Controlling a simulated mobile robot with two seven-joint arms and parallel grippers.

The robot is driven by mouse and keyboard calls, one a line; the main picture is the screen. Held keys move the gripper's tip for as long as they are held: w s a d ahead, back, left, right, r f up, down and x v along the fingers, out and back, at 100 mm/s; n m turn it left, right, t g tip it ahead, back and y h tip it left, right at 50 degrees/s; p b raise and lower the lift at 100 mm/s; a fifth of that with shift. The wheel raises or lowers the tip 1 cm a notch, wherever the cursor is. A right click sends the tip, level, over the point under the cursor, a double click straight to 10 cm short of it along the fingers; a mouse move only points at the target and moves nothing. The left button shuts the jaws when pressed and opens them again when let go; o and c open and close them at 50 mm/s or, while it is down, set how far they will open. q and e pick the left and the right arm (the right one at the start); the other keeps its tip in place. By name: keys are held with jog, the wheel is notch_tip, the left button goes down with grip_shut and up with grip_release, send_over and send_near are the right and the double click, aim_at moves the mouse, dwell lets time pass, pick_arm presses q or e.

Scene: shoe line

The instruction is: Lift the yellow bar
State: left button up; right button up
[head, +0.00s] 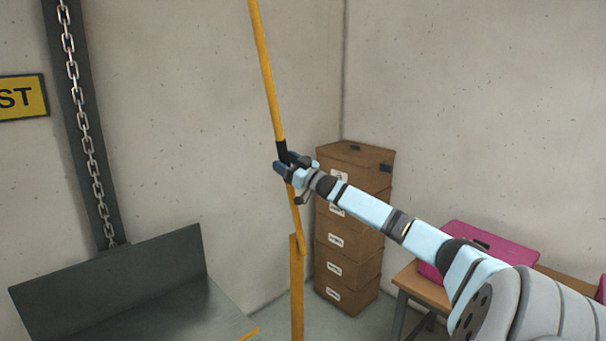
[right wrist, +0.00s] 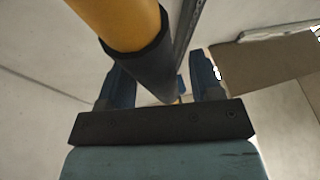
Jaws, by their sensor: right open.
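The yellow bar (head: 264,75) stands up steeply with a slight tilt, a black sleeve around its lower part. Its lower end continues past my gripper towards a yellow post (head: 297,290). My right gripper (head: 280,165) is at the black sleeve. In the right wrist view the bar (right wrist: 122,22) and its black sleeve (right wrist: 145,68) pass between or just in front of the two blue fingers of the right gripper (right wrist: 165,90). The fingers are apart, one on each side of the sleeve. My left gripper does not show.
A stack of brown boxes (head: 348,243) stands in the corner behind my right arm. A wooden table (head: 408,283) with a magenta case (head: 497,240) is at the right. A dark metal chute (head: 120,285) and a hanging chain (head: 85,140) are at the left.

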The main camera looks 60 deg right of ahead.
jog(key=shift+s+f, duration=0.35)
jog(key=shift+s, duration=0.1)
jog(key=b+v, duration=0.2)
jog(key=v, duration=1)
jog(key=shift+s+r+b, duration=0.15)
jog(key=shift+r+b, duration=0.05)
jog(key=shift+b, duration=0.1)
